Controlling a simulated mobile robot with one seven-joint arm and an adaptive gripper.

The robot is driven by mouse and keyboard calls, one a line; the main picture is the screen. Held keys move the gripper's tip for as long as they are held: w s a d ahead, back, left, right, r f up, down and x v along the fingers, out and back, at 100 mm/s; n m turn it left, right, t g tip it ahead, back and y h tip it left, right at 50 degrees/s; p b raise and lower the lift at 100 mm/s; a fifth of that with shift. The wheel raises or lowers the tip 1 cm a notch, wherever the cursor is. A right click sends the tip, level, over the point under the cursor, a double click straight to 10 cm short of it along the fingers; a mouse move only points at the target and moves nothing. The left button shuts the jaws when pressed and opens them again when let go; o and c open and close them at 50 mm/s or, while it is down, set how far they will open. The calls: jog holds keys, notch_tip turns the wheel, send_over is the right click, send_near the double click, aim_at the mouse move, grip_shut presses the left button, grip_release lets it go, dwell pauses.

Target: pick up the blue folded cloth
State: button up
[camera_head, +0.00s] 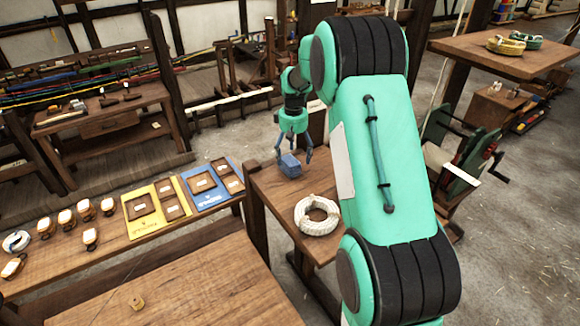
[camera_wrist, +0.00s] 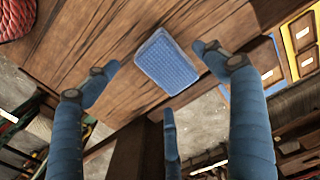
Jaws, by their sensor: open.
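The blue folded cloth (camera_head: 290,165) lies on a brown wooden table (camera_head: 268,190), near its far end. It is a small, thick, textured block of fabric. In the wrist view the cloth (camera_wrist: 166,62) lies on the bare planks, between and beyond my spread fingers. My gripper (camera_head: 293,150) is open and points down at the cloth from just above. The wrist view shows the gripper (camera_wrist: 158,68) with its fingers on either side of the cloth and a third finger below it in the picture. I see no finger clearly touching the cloth, and nothing is held.
A white rope coil (camera_head: 317,214) lies nearer on the same table. To the left, a bench holds a yellow board (camera_head: 155,209), a blue board (camera_head: 210,186) and several small orange-and-white items. Another table (camera_head: 510,58) with rope coils stands at the upper right.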

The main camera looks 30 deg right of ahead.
aim_at(293, 159)
jog(key=shift+a+f, duration=0.15)
jog(key=shift+f, duration=2.05)
jog(key=shift+c, duration=0.3)
jog(key=c, duration=1.2)
